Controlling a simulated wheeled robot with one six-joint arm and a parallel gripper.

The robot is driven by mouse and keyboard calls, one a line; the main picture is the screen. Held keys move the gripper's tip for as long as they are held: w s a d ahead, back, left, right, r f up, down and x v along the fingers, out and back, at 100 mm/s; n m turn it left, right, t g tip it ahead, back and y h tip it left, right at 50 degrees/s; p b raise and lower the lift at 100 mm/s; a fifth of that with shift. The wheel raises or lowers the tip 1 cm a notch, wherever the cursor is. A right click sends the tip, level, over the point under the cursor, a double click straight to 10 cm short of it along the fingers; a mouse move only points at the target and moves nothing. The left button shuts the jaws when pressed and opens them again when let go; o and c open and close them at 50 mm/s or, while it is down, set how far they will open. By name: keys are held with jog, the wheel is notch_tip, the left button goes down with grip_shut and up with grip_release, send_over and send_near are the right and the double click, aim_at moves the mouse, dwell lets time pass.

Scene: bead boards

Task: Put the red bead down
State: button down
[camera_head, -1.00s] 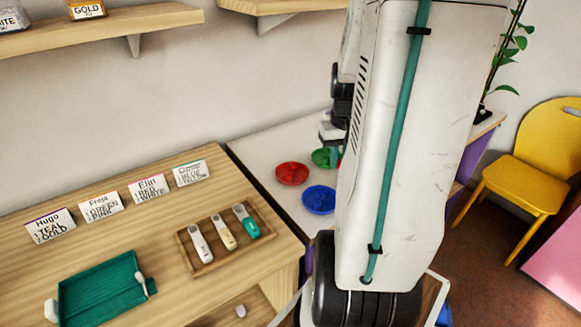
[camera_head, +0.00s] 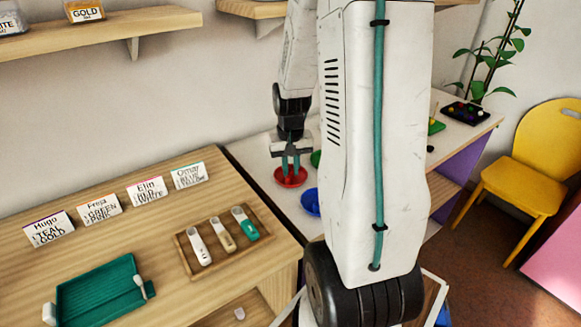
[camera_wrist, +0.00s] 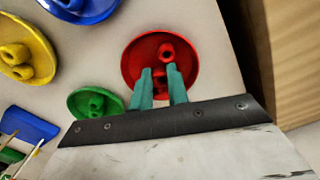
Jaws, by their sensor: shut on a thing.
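The red dish (camera_head: 291,178) stands on the white table, and my gripper (camera_head: 291,171) is right over it with its teal fingers pointing down. In the wrist view the red dish (camera_wrist: 128,62) holds at least one loose red bead (camera_wrist: 166,52) beyond the fingertips. My gripper (camera_wrist: 160,72) is shut on a red bead (camera_wrist: 158,85), seen between the fingers over the near part of the dish. Whether this bead touches the dish floor I cannot tell.
A green dish (camera_wrist: 76,98), a yellow dish (camera_wrist: 46,55) and a blue dish (camera_wrist: 100,12) with beads stand close by.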

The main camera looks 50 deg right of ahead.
jog(key=c, duration=1.4)
grip_release()
jog(key=shift+o, duration=0.2)
jog(key=shift+r, duration=0.2)
notch_tip(320, 180, up, 11)
jog(key=s+a+r+n, duration=0.1)
jog(key=a+r+n, duration=0.1)
jog(key=a+r, duration=0.45)
jog(key=s+a+r+n+t, duration=0.1)
jog(key=s+a+n, duration=0.4)
jog(key=s+a, duration=0.8)
jog(key=a, duration=0.5)
jog(key=shift+s+r, duration=0.4)
